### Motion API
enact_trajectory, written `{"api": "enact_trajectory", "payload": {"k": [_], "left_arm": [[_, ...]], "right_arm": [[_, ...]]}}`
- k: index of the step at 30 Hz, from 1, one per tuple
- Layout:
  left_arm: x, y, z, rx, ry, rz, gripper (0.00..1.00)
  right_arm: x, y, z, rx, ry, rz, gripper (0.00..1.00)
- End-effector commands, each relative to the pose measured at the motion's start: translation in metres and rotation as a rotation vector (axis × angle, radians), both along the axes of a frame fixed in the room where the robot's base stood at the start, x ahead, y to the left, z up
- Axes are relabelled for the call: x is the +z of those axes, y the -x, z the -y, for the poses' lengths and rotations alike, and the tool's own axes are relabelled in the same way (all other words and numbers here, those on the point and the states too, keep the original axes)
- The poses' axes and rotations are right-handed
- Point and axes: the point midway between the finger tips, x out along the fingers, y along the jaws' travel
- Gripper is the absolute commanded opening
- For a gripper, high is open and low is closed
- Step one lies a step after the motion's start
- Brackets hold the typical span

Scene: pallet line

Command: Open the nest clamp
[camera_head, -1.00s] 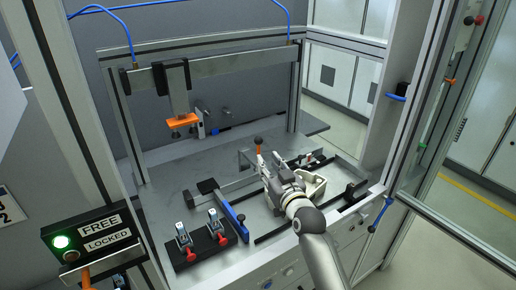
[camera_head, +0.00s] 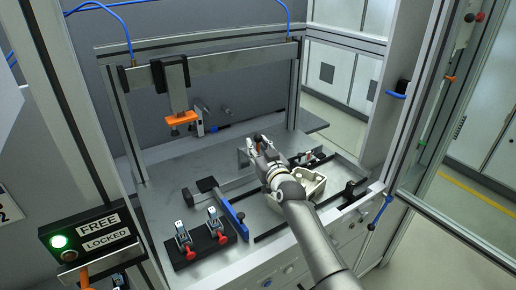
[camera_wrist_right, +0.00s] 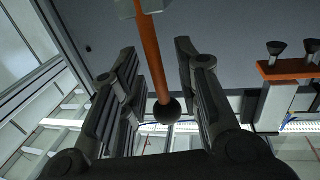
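The nest clamp's orange lever (camera_wrist_right: 152,55) ends in a dark ball knob (camera_wrist_right: 167,110). In the right wrist view the lever runs down between the two fingers of my right gripper (camera_wrist_right: 155,95), with a visible gap on both sides. My right gripper is open. The lever's lower part and the clamp body are mostly hidden by my gripper. My left gripper is not in view.
A cream part (camera_head: 309,188) lies on the bench beside my right arm. A blue bar (camera_head: 233,215) and a black block with red-tipped toggle clamps (camera_head: 202,242) stand to the left. An orange press head (camera_head: 181,118) hangs above. The FREE/LOCKED box (camera_head: 92,238) shows a green light.

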Motion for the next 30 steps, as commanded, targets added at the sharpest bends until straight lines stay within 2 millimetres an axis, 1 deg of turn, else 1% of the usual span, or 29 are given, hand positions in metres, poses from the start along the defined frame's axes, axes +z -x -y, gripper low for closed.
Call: {"api": "enact_trajectory", "payload": {"k": [7,8,12,15,25,28,30], "left_arm": [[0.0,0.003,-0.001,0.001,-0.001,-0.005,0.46],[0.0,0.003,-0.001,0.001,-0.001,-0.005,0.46],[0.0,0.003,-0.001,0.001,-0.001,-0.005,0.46],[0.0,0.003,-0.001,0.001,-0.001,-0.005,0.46],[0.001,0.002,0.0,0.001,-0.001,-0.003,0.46],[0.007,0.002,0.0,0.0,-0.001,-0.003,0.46],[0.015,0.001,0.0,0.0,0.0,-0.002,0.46]], "right_arm": [[0.0,0.0,0.0,0.0,0.0,0.0,0.31],[0.0,0.0,0.0,0.0,0.0,0.0,0.29],[0.0,0.0,0.0,0.0,-0.001,0.0,0.11],[0.0,0.0,0.0,0.0,-0.001,0.0,0.0],[0.005,-0.001,0.0,-0.001,-0.003,0.005,0.0],[0.009,-0.002,-0.001,-0.001,0.004,-0.006,0.0],[0.012,-0.004,-0.002,-0.001,0.017,-0.023,0.0]]}}
